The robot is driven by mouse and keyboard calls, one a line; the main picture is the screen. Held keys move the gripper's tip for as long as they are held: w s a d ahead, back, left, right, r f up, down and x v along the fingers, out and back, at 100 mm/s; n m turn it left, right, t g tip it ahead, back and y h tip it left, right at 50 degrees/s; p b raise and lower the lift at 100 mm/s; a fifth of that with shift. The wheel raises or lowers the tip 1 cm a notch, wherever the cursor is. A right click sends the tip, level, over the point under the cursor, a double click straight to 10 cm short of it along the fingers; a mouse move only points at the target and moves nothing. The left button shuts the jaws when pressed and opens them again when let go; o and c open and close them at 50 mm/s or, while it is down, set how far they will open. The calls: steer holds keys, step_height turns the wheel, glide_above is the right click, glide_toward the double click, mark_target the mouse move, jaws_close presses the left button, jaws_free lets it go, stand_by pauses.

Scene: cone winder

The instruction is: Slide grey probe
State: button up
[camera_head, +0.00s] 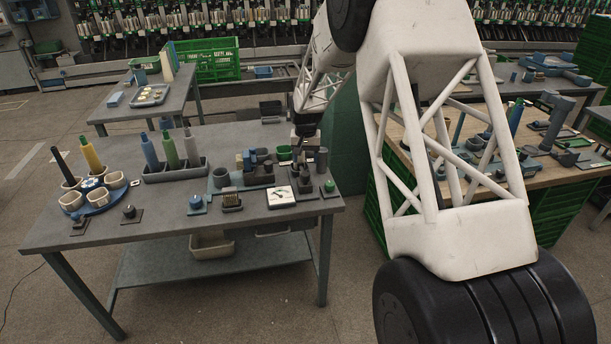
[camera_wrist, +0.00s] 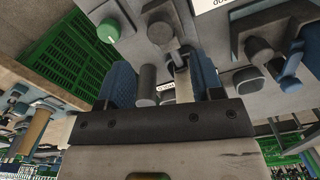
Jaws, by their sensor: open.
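My gripper (camera_head: 305,147) is over the right back part of the grey table, low among small fixtures. In the wrist view its two blue fingers (camera_wrist: 161,72) stand apart. A dark grey round rod (camera_wrist: 147,82), which may be the grey probe, shows between them, nearer the left finger. A pale narrow bar (camera_wrist: 182,78) shows beside the right finger. I cannot tell whether either finger touches them. A grey cylinder (camera_head: 321,158) stands just right of my gripper in the head view. A green knob (camera_wrist: 108,30) is on a plate close by.
A grey table (camera_head: 120,233) carries a blue round tray (camera_head: 97,208) with cups at left and a bottle rack (camera_head: 176,172) in the middle. Green crates (camera_wrist: 70,52) stand beyond the table edge.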

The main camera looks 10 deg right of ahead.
mark_target(306, 173)
steer(key=shift+f, duration=3.9)
jaws_close()
steer(key=shift+s+d, duration=0.15)
steer(key=shift+s, duration=1.45)
jaws_free()
steer(key=shift+r, duration=0.15)
